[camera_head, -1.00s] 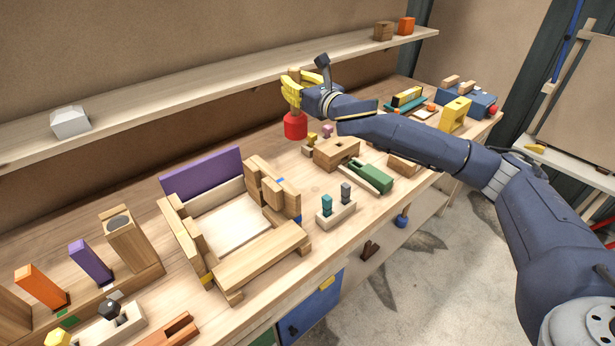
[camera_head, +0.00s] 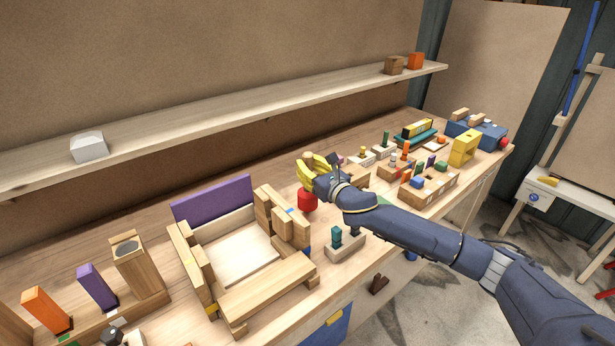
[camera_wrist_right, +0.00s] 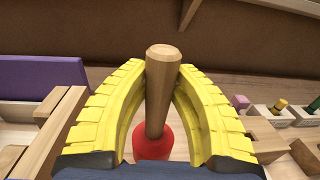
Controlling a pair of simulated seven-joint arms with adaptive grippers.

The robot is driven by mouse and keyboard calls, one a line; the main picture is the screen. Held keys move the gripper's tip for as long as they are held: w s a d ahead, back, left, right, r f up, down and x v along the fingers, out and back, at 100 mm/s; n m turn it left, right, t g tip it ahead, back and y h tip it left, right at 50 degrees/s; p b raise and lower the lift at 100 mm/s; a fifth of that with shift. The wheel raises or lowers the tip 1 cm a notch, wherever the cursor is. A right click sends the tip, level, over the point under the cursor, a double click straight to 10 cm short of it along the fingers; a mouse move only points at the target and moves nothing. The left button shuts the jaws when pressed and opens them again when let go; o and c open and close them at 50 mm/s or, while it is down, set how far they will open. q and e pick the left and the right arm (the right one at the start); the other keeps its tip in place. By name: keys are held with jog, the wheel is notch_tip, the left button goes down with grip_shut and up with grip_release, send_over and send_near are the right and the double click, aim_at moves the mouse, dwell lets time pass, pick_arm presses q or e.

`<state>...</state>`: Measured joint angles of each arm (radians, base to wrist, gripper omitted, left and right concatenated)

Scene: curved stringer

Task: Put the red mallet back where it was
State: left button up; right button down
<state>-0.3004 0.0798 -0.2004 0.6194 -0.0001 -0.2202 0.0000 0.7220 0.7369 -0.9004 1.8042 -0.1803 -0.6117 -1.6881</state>
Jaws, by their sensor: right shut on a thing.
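The red mallet (camera_head: 307,201) has a round red head and a wooden handle. Its head hangs low over the workbench, just right of the wooden frame with the purple panel; whether it touches the bench cannot be told. My right gripper (camera_head: 313,168), with yellow fingers, is shut on the handle. In the right wrist view the handle (camera_wrist_right: 162,85) stands between the yellow fingers (camera_wrist_right: 160,100), with the red head (camera_wrist_right: 153,143) below, roughly upright. My left gripper is not in view.
The wooden frame (camera_head: 262,285) stands close to the left of the mallet. A small block with teal and dark pegs (camera_head: 345,247) is in front. Several toy pieces fill the bench to the right. A shelf (camera_head: 240,105) runs along the wall behind.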

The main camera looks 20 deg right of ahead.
jog(key=shift+f, duration=2.05)
jog(key=c, duration=1.2)
grip_release()
jog(key=v, duration=1.2)
jog(key=shift+d, duration=0.1)
